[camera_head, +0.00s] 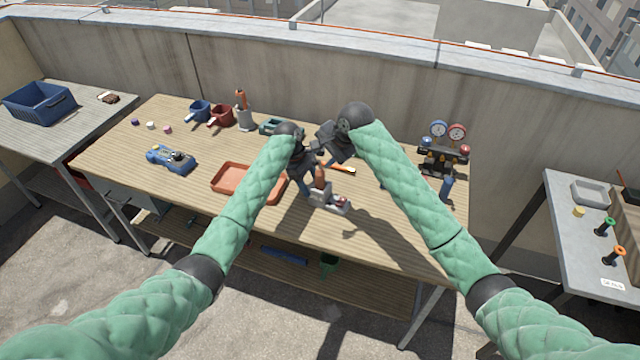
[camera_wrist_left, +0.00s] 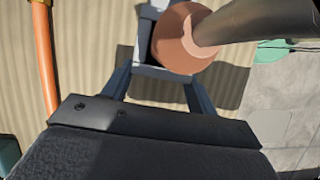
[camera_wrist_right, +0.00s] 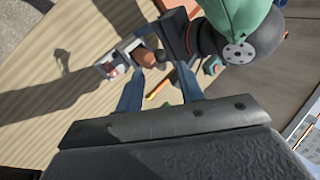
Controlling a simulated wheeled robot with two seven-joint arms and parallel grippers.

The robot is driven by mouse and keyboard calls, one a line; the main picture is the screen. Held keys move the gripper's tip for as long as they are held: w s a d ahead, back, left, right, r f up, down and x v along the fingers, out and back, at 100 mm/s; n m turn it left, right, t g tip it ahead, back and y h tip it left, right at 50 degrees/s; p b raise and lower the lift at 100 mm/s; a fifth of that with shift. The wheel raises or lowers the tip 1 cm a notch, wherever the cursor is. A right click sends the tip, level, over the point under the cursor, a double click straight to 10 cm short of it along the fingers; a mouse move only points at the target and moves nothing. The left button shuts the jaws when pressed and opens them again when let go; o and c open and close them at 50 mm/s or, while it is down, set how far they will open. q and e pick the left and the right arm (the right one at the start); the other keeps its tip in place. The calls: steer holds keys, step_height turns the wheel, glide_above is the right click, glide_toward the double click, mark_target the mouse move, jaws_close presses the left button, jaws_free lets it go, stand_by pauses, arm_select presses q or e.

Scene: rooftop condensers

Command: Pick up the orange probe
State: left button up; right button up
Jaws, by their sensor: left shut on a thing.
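A thin orange rod with a dark end, which I take as the orange probe (camera_head: 342,169), lies on the wooden table behind my left gripper. It shows along the left edge of the left wrist view (camera_wrist_left: 45,60) and partly between my right fingers in the right wrist view (camera_wrist_right: 158,87). My left gripper (camera_head: 305,190) is low at a grey device (camera_head: 320,197) with an orange-brown handle (camera_wrist_left: 180,42); its fingers are shut on the grey device. My right gripper (camera_head: 328,140) is open and empty above the table, close to my left wrist.
An orange tray (camera_head: 232,194) lies left of my left gripper. A blue meter (camera_head: 171,158), cups and a grey holder with an orange handle (camera_head: 241,98) stand farther left. A gauge manifold (camera_head: 445,150) stands at right. The front right tabletop is clear.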

mark_target(317, 161)
steer(key=shift+x, duration=1.95)
steer(key=shift+a+r, duration=0.1)
steer(key=shift+a, duration=0.1)
jaws_close()
steer(key=shift+r, duration=0.15)
